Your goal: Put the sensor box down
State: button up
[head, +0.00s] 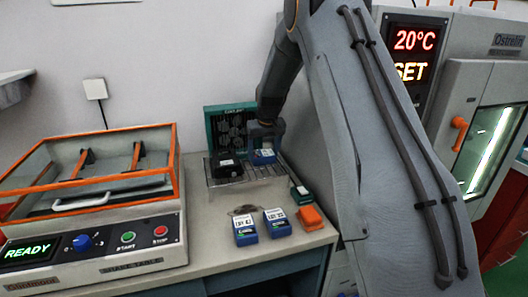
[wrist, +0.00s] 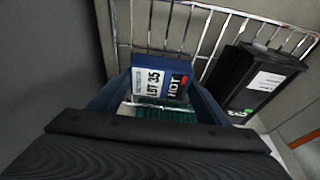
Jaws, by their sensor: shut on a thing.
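My gripper (head: 264,140) is shut on a blue sensor box (head: 263,157) with a white label. In the wrist view the box (wrist: 160,84) sits between the two blue fingers, and its label reads LOT 35 and HOT. The box is over the right part of a wire rack (head: 250,178) at the back of the bench. I cannot tell whether its underside touches the wires. A black box (head: 226,165) stands on the same rack just left of it, and shows at the right in the wrist view (wrist: 255,82).
A green panel (head: 222,120) stands behind the rack. A shake table (head: 100,240) is left; a chamber (head: 480,110) is right.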

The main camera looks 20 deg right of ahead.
jog(key=shift+f, duration=0.15)
jog(key=o, duration=1.2)
jog(key=shift+r, duration=0.7)
jog(key=b+v, duration=0.3)
jog(key=v, duration=0.8)
jog(key=s+a+f+g, duration=0.1)
jog(key=s+a+f, duration=0.2)
jog(key=s, duration=0.9)
jog(key=s+a+f+g, duration=0.1)
jog(key=s+a+f, duration=0.2)
jog(key=s, duration=1)
jog(key=s+a+f+g, duration=0.1)
jog(key=s+a+f, duration=0.2)
jog(key=s, duration=1)
jog(key=shift+s+a+f, duration=0.1)
jog(key=shift+f, duration=0.7)
jog(key=shift+s+a+f, duration=0.1)
jog(key=shift+s+f, duration=0.05)
jog(key=shift+f, duration=0.6)
